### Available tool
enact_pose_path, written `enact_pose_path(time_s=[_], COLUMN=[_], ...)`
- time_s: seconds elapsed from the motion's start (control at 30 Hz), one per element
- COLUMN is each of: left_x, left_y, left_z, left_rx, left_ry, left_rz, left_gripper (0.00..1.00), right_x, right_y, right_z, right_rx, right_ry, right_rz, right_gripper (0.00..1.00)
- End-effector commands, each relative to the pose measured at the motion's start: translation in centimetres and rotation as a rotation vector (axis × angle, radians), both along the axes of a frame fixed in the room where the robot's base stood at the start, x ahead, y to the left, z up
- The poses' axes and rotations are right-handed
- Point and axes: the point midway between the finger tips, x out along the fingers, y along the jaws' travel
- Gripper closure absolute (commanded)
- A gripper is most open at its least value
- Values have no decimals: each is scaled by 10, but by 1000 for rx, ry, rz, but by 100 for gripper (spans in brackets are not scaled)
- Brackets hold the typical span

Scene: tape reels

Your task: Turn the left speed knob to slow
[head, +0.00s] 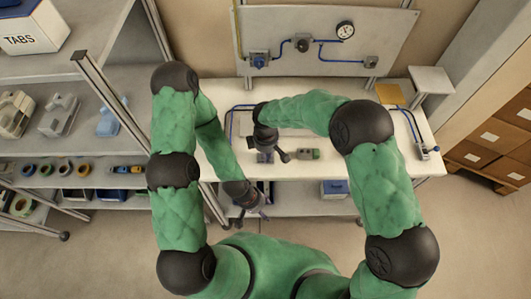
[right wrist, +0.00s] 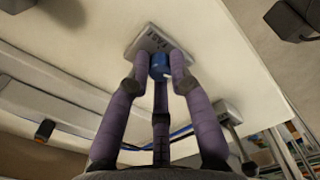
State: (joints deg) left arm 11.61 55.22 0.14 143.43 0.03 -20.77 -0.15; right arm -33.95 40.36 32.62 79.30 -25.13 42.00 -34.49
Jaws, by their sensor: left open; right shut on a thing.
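A blue knob (right wrist: 159,68) sits on a small grey plate (right wrist: 146,42) on a pale surface in the right wrist view. The plate bears dark print near the knob, too small to read surely. The purple fingers of my right gripper (right wrist: 160,76) close around the knob and touch it. In the head view my right gripper (head: 272,150) is over the white bench, beside a small grey plate (head: 264,157); its knob is not clear there. My left gripper (head: 257,211) is open and empty, low in front of the bench edge.
Behind is a panel (head: 285,20) with a gauge (head: 345,30) and blue piping. Shelves with tape reels (head: 65,169) stand left; cardboard boxes (head: 500,135) stand right.

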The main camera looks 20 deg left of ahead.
Motion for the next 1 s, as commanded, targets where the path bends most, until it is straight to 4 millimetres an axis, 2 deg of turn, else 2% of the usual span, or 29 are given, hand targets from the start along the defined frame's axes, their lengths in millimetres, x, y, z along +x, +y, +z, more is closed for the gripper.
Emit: enact_pose_path(time_s=[0.03,0.1,0.43,0.57,1.0], left_x=[0,0,0,0,0], left_y=[0,0,0,0,0], left_z=[0,0,0,0,0], left_rx=[0,0,0,0,0], left_ry=[0,0,0,0,0], left_rz=[0,0,0,0,0], left_gripper=[40,40,40,40,40], right_x=[-2,-2,0,0,0], right_y=[-3,-3,-1,0,-1], right_z=[-2,-2,0,8,89], right_rx=[-8,-7,-2,-1,-1], right_ry=[6,6,2,0,0], right_rz=[0,0,-1,-1,-2], right_gripper=[72,54,54,54,54])
